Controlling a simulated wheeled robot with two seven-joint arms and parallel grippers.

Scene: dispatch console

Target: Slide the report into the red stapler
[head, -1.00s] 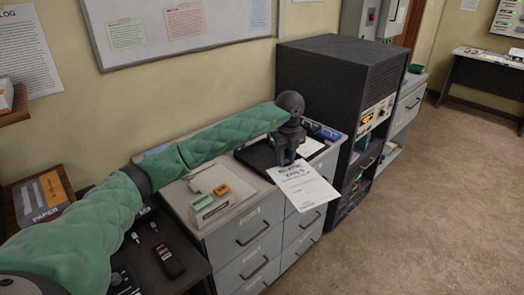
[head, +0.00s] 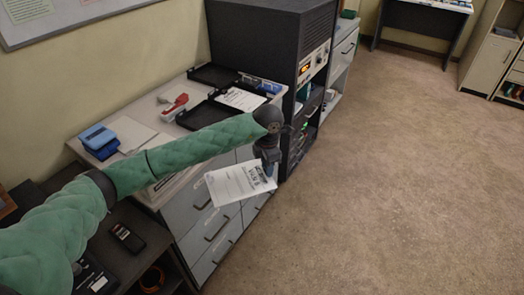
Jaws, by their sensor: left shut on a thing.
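The report (head: 236,186) is a white printed sheet. My left gripper (head: 268,166) is shut on its upper right edge and holds it in the air in front of the grey drawer cabinet, tilted and below the cabinet's top. A small red thing with a pale part, which looks like the red stapler (head: 178,104), sits on the cabinet top, up and left of the gripper and well apart from the report. Its mouth is too small to make out. My right gripper is not in view.
Black trays (head: 208,116) stand on the cabinet top, one with a white paper (head: 240,99). Blue items (head: 98,138) lie at the left end, others (head: 268,87) at the right. A dark equipment rack (head: 262,42) stands behind. The floor at right is clear.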

